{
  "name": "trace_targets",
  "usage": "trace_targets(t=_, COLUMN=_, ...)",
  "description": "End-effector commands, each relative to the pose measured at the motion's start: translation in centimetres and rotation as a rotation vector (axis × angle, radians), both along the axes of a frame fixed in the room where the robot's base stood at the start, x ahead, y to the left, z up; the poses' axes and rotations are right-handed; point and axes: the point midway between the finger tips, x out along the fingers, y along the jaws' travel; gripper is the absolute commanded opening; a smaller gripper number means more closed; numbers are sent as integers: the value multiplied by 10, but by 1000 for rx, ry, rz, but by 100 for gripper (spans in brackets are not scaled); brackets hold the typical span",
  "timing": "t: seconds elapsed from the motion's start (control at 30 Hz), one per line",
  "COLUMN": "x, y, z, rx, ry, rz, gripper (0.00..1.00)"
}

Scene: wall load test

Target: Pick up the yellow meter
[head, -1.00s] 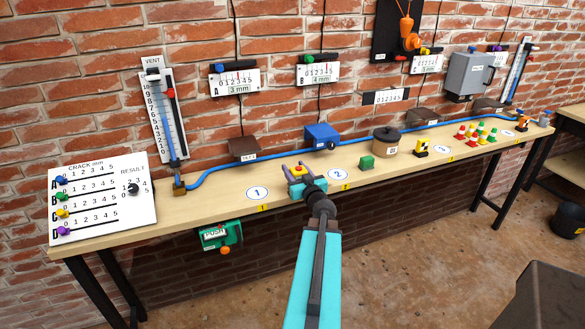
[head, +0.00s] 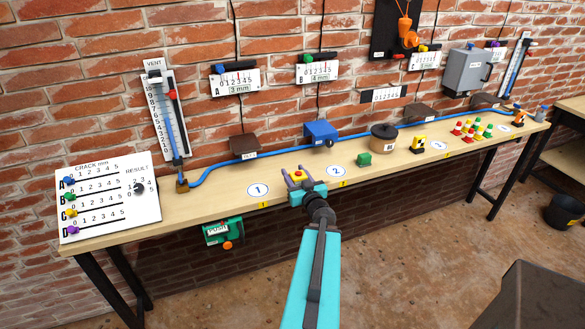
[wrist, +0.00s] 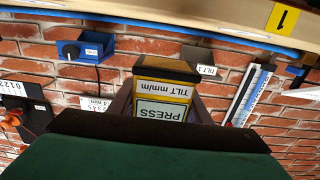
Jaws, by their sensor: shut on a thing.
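The yellow meter (head: 298,177) sits between the fingers of my gripper (head: 296,176), near the front edge of the table, between the circles marked 1 and 2. Only a small yellow part with a red spot shows in the head view. The upside-down wrist view shows the meter (wrist: 163,92) close up, with a dark end and the labels "TILT mm/m" and "PRESS". My gripper (wrist: 163,100) is shut on it, a finger at each side. Wall and shelves show behind the meter there; the head view does not clearly show its height over the table.
A brown shelf (head: 243,146) and blue hose (head: 220,168) run behind. The white crack board (head: 108,196) stands left. The table (head: 222,203) is clear around circle 1.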

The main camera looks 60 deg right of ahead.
Motion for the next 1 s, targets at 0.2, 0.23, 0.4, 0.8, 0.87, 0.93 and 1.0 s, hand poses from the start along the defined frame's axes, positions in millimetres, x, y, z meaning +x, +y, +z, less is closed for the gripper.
trace_targets(t=0.2, x=-4, y=6, z=7, rx=-1, ry=-1, rz=-3, gripper=12)
trace_targets(t=0.23, x=-5, y=6, z=7, rx=0, ry=-2, rz=-4, gripper=12)
trace_targets(t=0.4, x=-10, y=15, z=8, rx=-1, ry=-2, rz=-3, gripper=12)
trace_targets(t=0.8, x=-19, y=28, z=6, rx=-3, ry=-1, rz=-4, gripper=12)
trace_targets(t=0.87, x=-20, y=28, z=6, rx=-3, ry=-3, rz=-4, gripper=12)
trace_targets(t=0.93, x=-20, y=29, z=6, rx=-3, ry=-3, rz=-4, gripper=12)
trace_targets(t=1.0, x=-20, y=29, z=5, rx=-3, ry=-3, rz=-4, gripper=12)
